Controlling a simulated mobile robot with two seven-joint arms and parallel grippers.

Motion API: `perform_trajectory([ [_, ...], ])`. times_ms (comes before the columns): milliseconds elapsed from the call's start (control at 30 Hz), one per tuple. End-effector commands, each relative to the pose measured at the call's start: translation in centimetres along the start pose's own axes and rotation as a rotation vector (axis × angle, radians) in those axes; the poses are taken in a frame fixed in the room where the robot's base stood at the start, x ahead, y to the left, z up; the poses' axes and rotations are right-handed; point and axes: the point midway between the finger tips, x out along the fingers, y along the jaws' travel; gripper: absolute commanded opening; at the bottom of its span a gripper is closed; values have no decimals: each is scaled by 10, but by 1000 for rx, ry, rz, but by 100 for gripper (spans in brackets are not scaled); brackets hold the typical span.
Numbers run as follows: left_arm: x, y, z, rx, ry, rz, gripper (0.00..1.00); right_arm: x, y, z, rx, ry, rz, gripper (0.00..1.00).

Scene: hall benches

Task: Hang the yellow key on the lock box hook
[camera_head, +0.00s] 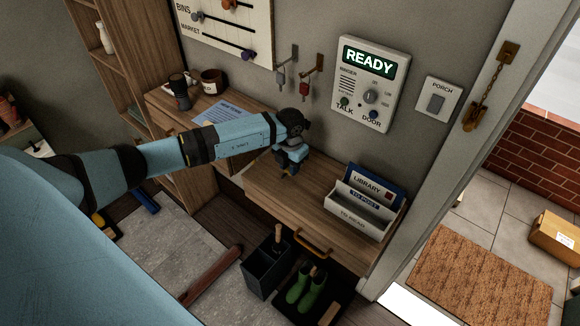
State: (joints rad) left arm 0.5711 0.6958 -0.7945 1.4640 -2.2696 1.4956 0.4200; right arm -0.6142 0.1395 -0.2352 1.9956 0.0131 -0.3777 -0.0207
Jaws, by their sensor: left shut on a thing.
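My left gripper (289,168) points down over the wooden bench top, just left of the letter holder. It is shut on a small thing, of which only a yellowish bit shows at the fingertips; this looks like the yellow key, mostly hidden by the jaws. On the wall above, a grey tag or key (281,76) hangs from one hook (294,52). A red one (304,90) hangs from a second hook (318,65). I cannot tell which part is the lock box hook. My right gripper is not in view.
A white intercom panel (388,62) reading READY is on the wall. A letter holder (355,217) stands on the bench's right end. A mug (212,82), a dark cup and a blue sheet (222,112) lie further left. Green boots (305,287) stand below.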

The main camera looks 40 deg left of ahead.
Motion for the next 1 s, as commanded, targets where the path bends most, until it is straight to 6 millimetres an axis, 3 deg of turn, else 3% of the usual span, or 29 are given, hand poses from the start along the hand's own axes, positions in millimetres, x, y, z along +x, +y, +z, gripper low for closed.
perform_trajectory([
  [500,-44,0,0,1,0,0,0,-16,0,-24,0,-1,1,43],
  [1000,-45,0,0,0,0,0,0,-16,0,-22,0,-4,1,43],
])
